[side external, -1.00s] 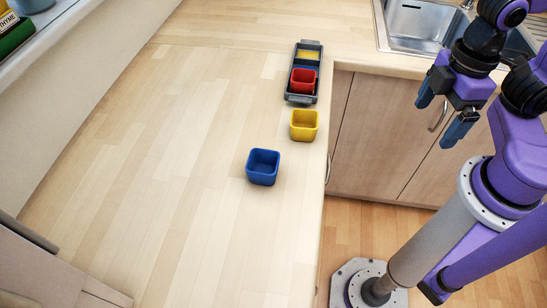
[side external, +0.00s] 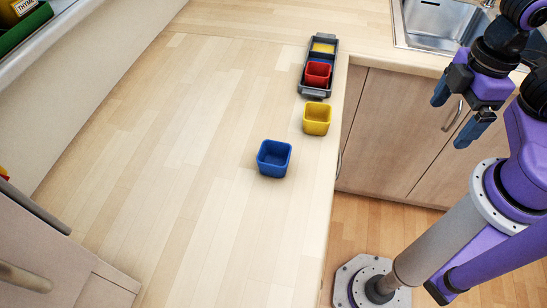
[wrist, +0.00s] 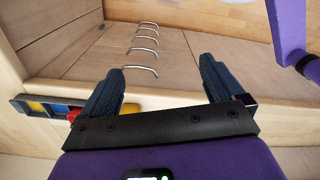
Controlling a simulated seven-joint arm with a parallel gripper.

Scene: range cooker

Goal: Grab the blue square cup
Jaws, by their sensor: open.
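The blue square cup (side external: 274,158) stands upright on the wooden counter in the side external view, left of the counter's edge. My gripper (side external: 456,115) is off to the right, beyond that edge, in front of the cabinet doors. It is open with nothing between its fingers. In the wrist view my gripper (wrist: 157,88) shows both fingers spread apart, with cabinet fronts and handles beyond them. The blue square cup cannot be made out in the wrist view.
A yellow cup (side external: 317,119) stands near the edge, right of the blue cup. Behind it a grey tray (side external: 308,88) holds a red cup (side external: 318,73) and blue and yellow pieces. A sink (side external: 430,28) is at the back right.

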